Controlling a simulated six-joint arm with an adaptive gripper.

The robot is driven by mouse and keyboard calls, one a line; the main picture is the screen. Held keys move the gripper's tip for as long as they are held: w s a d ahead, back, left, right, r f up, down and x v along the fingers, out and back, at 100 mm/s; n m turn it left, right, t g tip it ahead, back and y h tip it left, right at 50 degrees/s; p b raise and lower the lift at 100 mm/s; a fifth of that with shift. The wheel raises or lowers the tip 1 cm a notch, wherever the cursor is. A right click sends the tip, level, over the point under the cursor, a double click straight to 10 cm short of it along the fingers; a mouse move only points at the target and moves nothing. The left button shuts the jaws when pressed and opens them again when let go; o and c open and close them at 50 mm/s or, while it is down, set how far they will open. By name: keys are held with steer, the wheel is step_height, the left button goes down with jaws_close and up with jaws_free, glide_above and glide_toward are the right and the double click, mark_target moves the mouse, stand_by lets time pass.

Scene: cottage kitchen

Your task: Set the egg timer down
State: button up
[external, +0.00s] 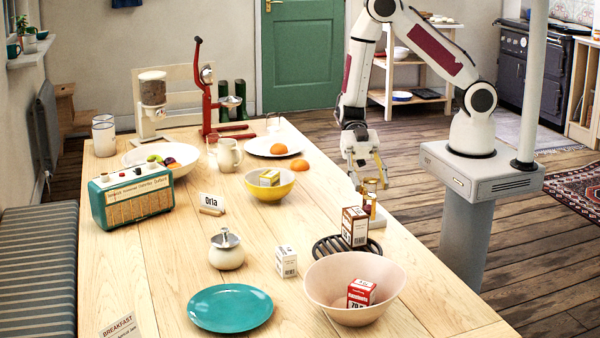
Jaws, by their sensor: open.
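A small amber and brown item that looks like the egg timer (370,194) stands near the table's right edge, just behind a brown and white box. The box hides part of it. My gripper (367,178) is directly above it, fingers pointing down and open. The fingertips are at or very close to its top; I cannot tell whether they touch it. A pale flat base (376,220) shows at its foot.
The brown box (354,226), a dark round trivet (328,246) and a large pink bowl (325,282) are in front. A yellow bowl (285,189), a white plate (258,147) and oranges (293,164) lie to the left and behind. The table's middle (170,262) has bare wood.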

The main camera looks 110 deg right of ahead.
steer(key=shift+r, duration=0.15)
steer(key=v, duration=1.2)
stand_by(0.7)
